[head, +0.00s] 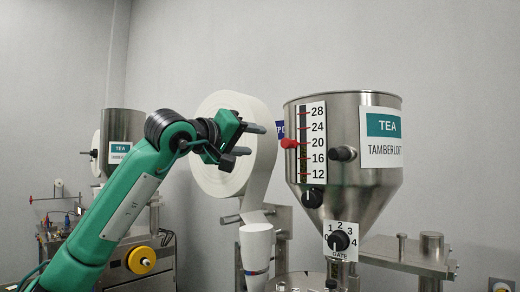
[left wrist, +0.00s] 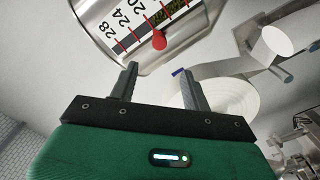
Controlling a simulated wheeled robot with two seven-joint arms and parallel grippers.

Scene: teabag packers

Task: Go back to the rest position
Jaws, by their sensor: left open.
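My left gripper (head: 258,140) is raised in front of the white paper roll in the head view, its arm coming in from the lower left. Its two fingers are apart with nothing between them, which also shows in the left wrist view (left wrist: 158,82). The steel tea hopper (head: 380,187) stands to the right of the fingertips, apart from them in the head view. Its level scale (head: 312,130) has a red pointer (head: 289,143) near 20. The red pointer also shows beyond the fingers in the left wrist view (left wrist: 159,40). My right gripper is in neither view.
The white paper roll (head: 212,180) is behind my left gripper. A gate dial (head: 340,240) sits low on the hopper. A second tea machine (head: 122,124) stands at the left, partly behind my arm. The space above the gripper is clear up to the grey wall (head: 240,40).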

